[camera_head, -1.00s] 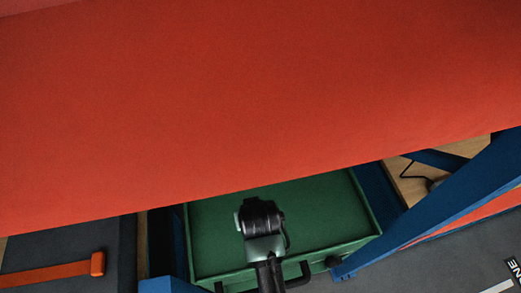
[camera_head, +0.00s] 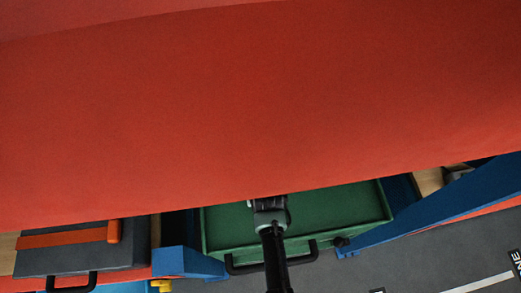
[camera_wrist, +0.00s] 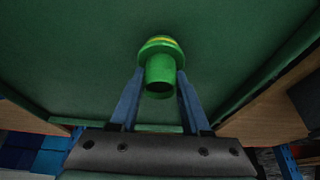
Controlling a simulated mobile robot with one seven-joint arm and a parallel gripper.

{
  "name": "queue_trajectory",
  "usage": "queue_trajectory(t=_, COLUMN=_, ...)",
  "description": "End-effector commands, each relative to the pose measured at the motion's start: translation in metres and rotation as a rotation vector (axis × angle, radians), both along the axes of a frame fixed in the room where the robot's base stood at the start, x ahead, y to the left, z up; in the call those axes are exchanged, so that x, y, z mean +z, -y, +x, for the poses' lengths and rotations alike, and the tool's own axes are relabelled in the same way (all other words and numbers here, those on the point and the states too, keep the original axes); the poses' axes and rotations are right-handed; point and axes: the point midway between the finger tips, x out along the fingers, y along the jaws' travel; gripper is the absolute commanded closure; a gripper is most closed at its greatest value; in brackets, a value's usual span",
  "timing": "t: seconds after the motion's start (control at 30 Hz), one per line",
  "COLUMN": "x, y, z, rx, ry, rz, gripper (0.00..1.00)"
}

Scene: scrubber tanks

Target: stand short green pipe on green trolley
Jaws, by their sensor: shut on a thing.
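The short green pipe (camera_wrist: 160,72) is in the wrist view, with a wider collar and a yellow band at its far end. My gripper (camera_wrist: 160,84) has its blue fingers closed on both sides of the pipe. The green trolley (camera_head: 330,205) has a flat green top with a low rim and a black handle at its near side. Its top also fills most of the wrist view (camera_wrist: 80,60), beyond the pipe. In the head view my wrist is over the trolley and the fingers and pipe are hidden. I cannot tell whether the pipe touches the top.
A large red surface (camera_head: 250,110) blocks the upper head view. A blue beam (camera_head: 440,210) slants along the trolley's right. A dark case with an orange strap (camera_head: 70,240) lies at the left, with a blue part (camera_head: 185,262) between. The visible trolley top looks clear.

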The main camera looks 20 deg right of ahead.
Motion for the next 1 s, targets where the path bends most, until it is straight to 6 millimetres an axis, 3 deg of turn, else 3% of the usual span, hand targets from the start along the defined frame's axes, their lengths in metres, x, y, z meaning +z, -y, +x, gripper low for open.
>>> queue_trajectory(t=0.47, x=-0.01, y=0.0001, z=0.0003, rx=0.0, ry=0.001, rz=0.0, gripper=1.0)
queue_trajectory(t=0.5, x=-0.0089, y=0.0001, z=0.0003, rx=0.0, ry=0.001, rz=0.0, gripper=0.48)
queue_trajectory(t=0.63, x=-0.0086, y=0.0001, z=0.0002, rx=0.0, ry=0.001, rz=0.0, gripper=0.24)
queue_trajectory(t=1.0, x=-0.0042, y=0.0001, z=0.0001, rx=0.0, ry=0.001, rz=0.0, gripper=0.23)
